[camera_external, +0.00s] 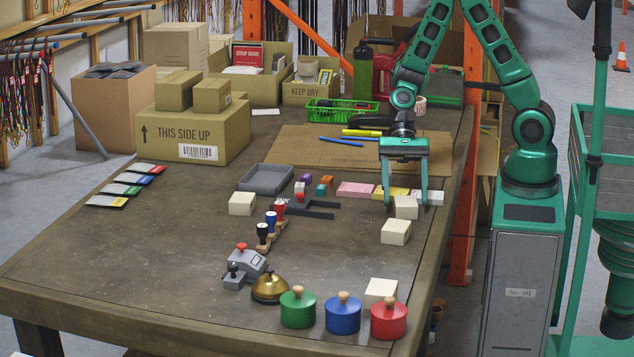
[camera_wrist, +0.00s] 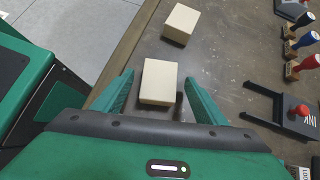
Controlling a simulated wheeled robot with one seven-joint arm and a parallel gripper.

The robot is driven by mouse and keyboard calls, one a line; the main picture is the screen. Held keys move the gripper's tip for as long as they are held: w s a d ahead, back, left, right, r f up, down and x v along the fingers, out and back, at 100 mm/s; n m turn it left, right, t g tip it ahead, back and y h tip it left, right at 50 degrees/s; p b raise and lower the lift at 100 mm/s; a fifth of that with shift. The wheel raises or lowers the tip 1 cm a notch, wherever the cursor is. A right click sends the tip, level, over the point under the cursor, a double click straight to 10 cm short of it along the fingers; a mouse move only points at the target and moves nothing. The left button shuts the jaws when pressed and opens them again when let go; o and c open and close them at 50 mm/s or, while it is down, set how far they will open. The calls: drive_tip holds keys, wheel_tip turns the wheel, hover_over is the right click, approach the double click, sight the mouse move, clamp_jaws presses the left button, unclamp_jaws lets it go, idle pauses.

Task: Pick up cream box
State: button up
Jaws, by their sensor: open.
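A cream box (camera_external: 406,207) sits on the table near its right edge, below my gripper (camera_external: 406,203). My gripper is open and points down, one finger on each side of this box. In the wrist view the same cream box (camera_wrist: 159,82) lies between the two fingers of my gripper (camera_wrist: 160,79), with gaps visible on both sides. A second cream box (camera_external: 395,232) sits just in front of it and also shows in the wrist view (camera_wrist: 181,23).
Pink and yellow blocks (camera_external: 356,190) lie just left of the gripper. Stamps (camera_external: 271,221), a brass bell (camera_external: 269,288) and green, blue and red round knobbed pieces (camera_external: 343,312) stand toward the front. Cardboard boxes (camera_external: 195,133) fill the back. The left-middle tabletop is clear.

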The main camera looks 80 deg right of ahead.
sight(406, 207)
drive_tip(key=shift+x, duration=1.3)
drive_tip(key=c, duration=1.2)
